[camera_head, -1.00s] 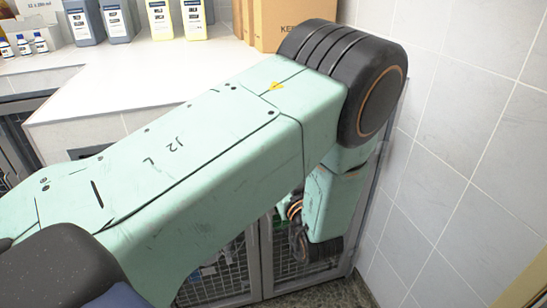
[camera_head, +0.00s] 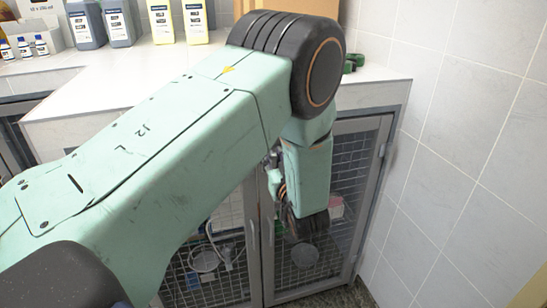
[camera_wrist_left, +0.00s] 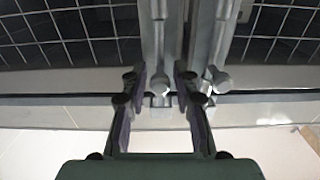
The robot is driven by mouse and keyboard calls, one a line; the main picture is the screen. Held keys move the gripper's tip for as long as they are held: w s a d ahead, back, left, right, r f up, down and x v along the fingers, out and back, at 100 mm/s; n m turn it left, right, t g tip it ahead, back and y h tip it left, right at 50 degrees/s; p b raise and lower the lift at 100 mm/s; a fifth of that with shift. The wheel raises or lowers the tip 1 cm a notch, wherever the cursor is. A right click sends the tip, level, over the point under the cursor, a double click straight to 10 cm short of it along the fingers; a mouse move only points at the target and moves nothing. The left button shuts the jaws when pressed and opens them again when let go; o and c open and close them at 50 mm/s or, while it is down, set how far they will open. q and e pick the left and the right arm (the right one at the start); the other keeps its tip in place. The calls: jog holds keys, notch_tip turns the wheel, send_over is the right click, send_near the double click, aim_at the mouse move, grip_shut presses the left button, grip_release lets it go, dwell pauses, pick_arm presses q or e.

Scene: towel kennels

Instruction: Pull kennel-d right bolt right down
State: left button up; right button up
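In the left wrist view, two metal bolts with round knobs stand side by side where the mesh doors meet. One bolt (camera_wrist_left: 160,84) lies between the fingers of my open left gripper (camera_wrist_left: 160,88); I cannot tell whether they touch it. The other bolt (camera_wrist_left: 217,80) lies just outside the right finger. I cannot tell which is the kennel-d right bolt. In the head view, my left arm reaches to the mesh kennel doors (camera_head: 375,190), and its forearm hides most of the gripper and the bolts. My right gripper is not in view.
A white counter (camera_head: 85,107) runs above the kennels, holding jugs (camera_head: 118,22), small bottles (camera_head: 41,45) and a dark green item (camera_head: 352,62). A tiled wall (camera_head: 455,140) closes the right side. Objects show behind the mesh.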

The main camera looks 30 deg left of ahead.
pick_arm(q)
grip_shut()
jog(key=shift+f, duration=0.1)
dwell(0.3)
notch_tip(320, 180, down, 4)
jog(key=shift+s+r+b, duration=0.1)
jog(key=shift+r+b, duration=0.15)
jog(key=shift+b, duration=0.6)
jog(key=shift+o, duration=1.9)
grip_release()
